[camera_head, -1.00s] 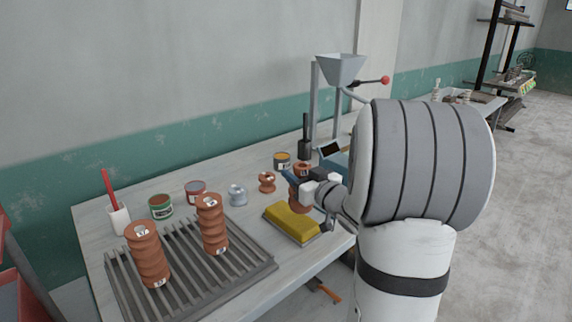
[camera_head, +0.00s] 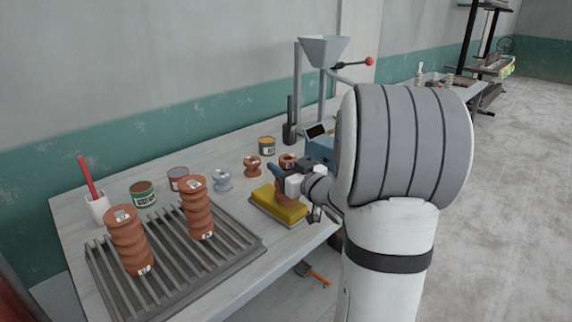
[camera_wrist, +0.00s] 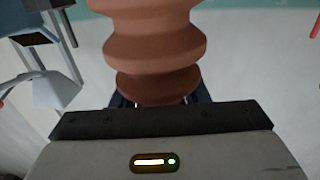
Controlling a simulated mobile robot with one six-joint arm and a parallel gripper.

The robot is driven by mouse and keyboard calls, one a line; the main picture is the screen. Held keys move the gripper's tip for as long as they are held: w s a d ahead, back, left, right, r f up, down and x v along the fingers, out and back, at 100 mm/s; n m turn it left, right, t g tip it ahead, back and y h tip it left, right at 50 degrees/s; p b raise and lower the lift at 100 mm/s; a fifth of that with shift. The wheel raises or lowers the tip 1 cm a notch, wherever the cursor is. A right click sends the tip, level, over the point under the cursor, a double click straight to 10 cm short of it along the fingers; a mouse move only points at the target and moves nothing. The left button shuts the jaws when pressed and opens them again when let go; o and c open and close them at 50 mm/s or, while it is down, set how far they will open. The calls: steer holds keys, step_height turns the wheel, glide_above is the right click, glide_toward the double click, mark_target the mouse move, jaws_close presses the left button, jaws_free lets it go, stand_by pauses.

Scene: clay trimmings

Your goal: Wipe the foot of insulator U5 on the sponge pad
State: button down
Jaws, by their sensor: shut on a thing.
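My gripper (camera_head: 284,175) is shut on a brown ribbed insulator (camera_head: 286,192) and holds it upright. In the wrist view the insulator (camera_wrist: 155,45) fills the upper middle between the jaws. I cannot read its label. The yellow sponge pad (camera_head: 265,198) lies in a grey tray (camera_head: 272,218) near the table's front edge. The insulator's lower end overlaps the right part of the sponge in the head view. Whether its foot touches the sponge I cannot tell. My gripper and arm hide part of the insulator.
Two taller brown insulators (camera_head: 128,242) (camera_head: 197,210) stand on a slatted rack (camera_head: 165,285) at the left. Tins (camera_head: 143,195) (camera_head: 266,146), a grey spool (camera_head: 222,181), a small brown spool (camera_head: 252,167) and a white cup (camera_head: 97,208) stand behind. A hopper stand (camera_head: 322,50) rises at the back.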

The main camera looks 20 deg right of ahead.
steer(key=shift+f+b, duration=0.5)
steer(key=shift+b, duration=0.05)
stand_by(0.9)
steer(key=shift+w, duration=0.1)
